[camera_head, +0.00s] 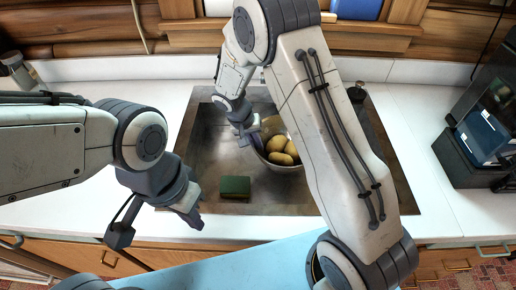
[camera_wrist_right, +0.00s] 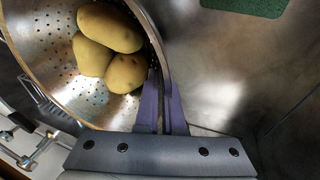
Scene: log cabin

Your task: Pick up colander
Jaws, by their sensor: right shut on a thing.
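The metal colander (camera_head: 296,178) sits at the sink in the head view, partly hidden behind my right arm. It holds several potatoes (camera_head: 282,150). In the right wrist view the perforated colander (camera_wrist_right: 62,82) fills the left side, with the potatoes (camera_wrist_right: 108,45) inside. My right gripper (camera_head: 256,142) is shut on the colander's rim; its purple fingers (camera_wrist_right: 162,105) lie on either side of the rim in the wrist view. My left gripper (camera_head: 190,210) is in front of the sink's left part, apart from the colander. Its finger gap is not clear.
A green sponge (camera_head: 235,187) lies in the sink (camera_head: 205,160), left of the colander. A dark box with blue packs (camera_head: 484,137) stands on the right counter. A jar (camera_head: 18,68) stands at the far left. White counter (camera_head: 425,120) is clear right of the sink.

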